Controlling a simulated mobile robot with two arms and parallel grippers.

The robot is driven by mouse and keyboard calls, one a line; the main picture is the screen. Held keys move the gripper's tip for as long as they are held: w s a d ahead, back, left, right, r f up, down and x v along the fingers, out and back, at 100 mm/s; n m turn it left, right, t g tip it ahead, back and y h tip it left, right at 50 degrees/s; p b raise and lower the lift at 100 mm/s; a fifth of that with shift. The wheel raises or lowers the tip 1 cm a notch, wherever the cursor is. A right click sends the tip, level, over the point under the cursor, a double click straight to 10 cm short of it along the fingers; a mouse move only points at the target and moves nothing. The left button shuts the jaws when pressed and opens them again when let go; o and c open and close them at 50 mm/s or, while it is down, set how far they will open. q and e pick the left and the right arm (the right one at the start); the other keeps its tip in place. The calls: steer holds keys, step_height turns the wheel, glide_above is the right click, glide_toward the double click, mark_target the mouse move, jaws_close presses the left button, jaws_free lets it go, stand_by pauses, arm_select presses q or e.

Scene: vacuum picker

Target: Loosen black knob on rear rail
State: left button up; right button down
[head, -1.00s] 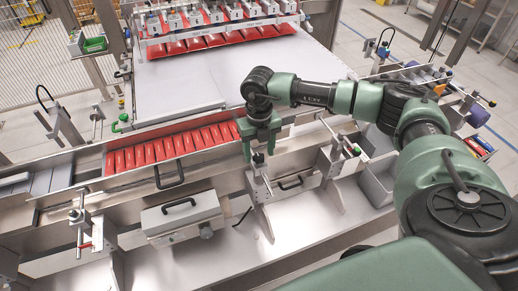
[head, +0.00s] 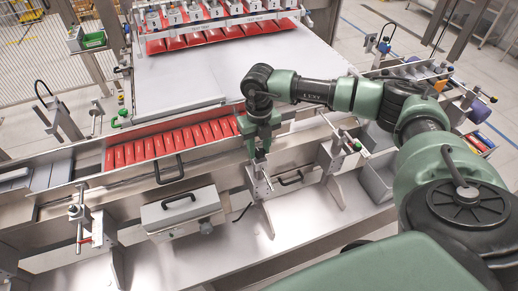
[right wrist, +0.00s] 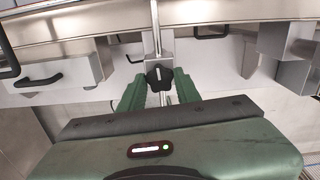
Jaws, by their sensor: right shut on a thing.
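The black knob (right wrist: 160,77) shows in the right wrist view, a lobed knob on a slim metal post. It sits between the two green fingers of my right gripper (right wrist: 160,91), which is shut on it. In the head view my right gripper (head: 262,150) points down at a metal bracket on the long rail (head: 222,160), and it hides most of the knob there. My left gripper is in neither view.
Red packs (head: 165,147) stand in a row in the trough left of my gripper. A grey box with a black handle (head: 182,212) hangs on the near side. Another clamp bracket (head: 333,155) stands to the right. The flat white plate (head: 230,70) behind is clear.

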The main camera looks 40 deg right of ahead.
steer(key=shift+f+n+b, duration=0.2)
steer(key=shift+n+b, duration=0.4)
steer(key=shift+b, duration=0.1)
steer(key=n+b, duration=0.8)
steer(key=n, duration=0.1)
steer(key=n+b, duration=0.2)
steer(key=n, duration=0.1)
steer(key=shift+r+n, duration=0.1)
steer(key=shift+n, duration=0.3)
steer(key=n+b, duration=0.2)
steer(key=n, duration=0.1)
steer(key=shift+n+b, duration=0.3)
steer(key=n+b, duration=0.1)
steer(key=n, duration=0.2)
steer(key=shift+r+n+b, duration=0.1)
steer(key=shift+n+b, duration=0.2)
steer(key=shift+b, duration=0.05)
steer(key=n+b, duration=0.1)
steer(key=n, duration=0.3)
steer(key=shift+r+n+b, duration=0.1)
steer(key=shift+n+b, duration=0.55)
steer(key=shift+n, duration=1.15)
